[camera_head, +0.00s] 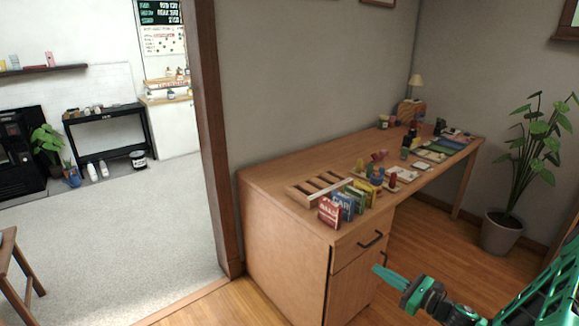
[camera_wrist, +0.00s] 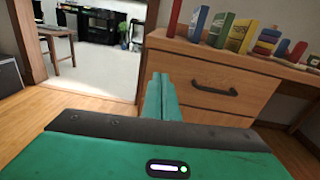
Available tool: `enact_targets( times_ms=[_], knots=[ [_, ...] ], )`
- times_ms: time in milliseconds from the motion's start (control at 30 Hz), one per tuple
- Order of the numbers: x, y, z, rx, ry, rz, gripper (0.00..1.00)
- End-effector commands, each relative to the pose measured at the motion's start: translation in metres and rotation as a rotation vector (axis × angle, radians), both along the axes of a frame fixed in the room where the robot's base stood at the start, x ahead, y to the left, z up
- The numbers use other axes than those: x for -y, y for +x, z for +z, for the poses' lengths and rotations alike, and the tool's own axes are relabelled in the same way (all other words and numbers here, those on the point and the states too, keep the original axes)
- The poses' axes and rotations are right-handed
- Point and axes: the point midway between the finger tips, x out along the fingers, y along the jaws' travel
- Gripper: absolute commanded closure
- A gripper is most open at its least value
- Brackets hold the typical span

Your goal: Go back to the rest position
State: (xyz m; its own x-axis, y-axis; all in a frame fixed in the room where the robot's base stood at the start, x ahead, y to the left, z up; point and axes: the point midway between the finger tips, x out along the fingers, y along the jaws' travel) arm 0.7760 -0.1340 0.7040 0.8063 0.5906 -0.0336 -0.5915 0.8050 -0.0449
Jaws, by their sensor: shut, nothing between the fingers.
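My gripper (camera_head: 378,270) is green and shut, with nothing held. In the head view it is at the lower right, in front of the drawer side of the wooden desk (camera_head: 270,187) and below the desktop. In the wrist view the closed fingers of my gripper (camera_wrist: 161,78) point forward, with the desk's drawer front (camera_wrist: 195,72) behind and to the right. My arm reaches in from the lower right corner of the head view.
Books (camera_head: 329,212), a wooden rack (camera_head: 318,187) and small items stand on the desk. A potted plant (camera_head: 500,230) is at the right. A doorway at the left opens onto a carpeted room (camera_head: 130,235). Wooden floor (camera_head: 415,245) beside the desk is clear.

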Motion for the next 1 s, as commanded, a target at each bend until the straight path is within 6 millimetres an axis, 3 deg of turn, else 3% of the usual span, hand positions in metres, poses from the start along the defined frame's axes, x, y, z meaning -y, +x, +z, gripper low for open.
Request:
enact_targets(
  times_ms=[200, 433, 767, 1000],
  knots=[
    [-0.029, -0.018, 0.010, 0.025, -0.265, 0.219, 1.00],
    [-0.045, -0.050, 0.019, 0.053, -0.564, 0.473, 1.00],
    [-0.035, -0.100, 0.043, 0.077, -0.941, 0.804, 1.00],
    [-0.015, -0.136, 0.075, 0.077, -1.174, 1.011, 1.00]
  ],
)
